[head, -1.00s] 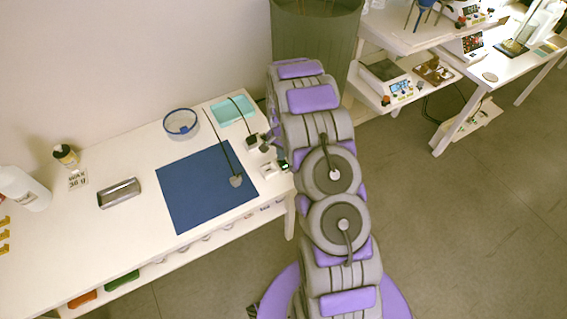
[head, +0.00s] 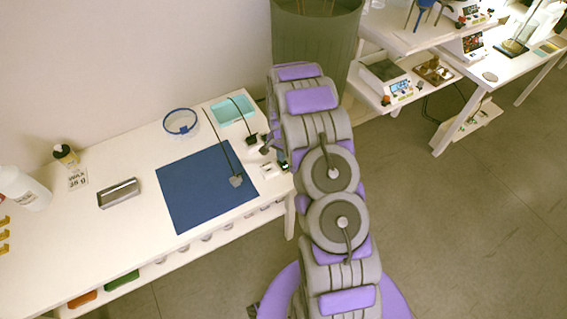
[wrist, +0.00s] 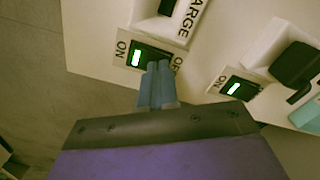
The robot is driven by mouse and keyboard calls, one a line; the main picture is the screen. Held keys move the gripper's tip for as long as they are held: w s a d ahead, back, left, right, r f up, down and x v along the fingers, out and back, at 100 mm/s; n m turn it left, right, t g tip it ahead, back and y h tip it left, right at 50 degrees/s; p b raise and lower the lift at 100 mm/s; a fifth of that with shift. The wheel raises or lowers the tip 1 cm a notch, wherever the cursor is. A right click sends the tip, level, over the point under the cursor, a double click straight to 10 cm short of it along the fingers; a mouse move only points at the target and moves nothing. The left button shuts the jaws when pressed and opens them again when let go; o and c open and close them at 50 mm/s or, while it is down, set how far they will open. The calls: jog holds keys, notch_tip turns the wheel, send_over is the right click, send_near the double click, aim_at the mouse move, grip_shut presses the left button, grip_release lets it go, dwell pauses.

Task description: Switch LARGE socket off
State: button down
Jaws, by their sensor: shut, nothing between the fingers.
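The LARGE socket's label (wrist: 187,18) shows partly at the top of the wrist view, reading "ARGE". Its black rocker switch (wrist: 136,55) lies below the label, with a lit green mark near the "ON" end. My gripper (wrist: 160,69) is shut and empty. Its blue-grey fingertips overlap the switch's OFF end and partly hide the "OFF" lettering; I cannot tell whether they touch it.
A second socket's switch (wrist: 240,88), also lit green, sits to the right in the wrist view, beside a black plug (wrist: 296,66). In the head view, a blue mat (head: 195,190) and a teal tray (head: 232,109) lie on the white table (head: 120,150).

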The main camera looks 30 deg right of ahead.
jog(key=shift+f, duration=0.25)
jog(key=shift+r, duration=0.15)
jog(key=shift+r+p, duration=1.1)
jog(key=shift+r, duration=2.3)
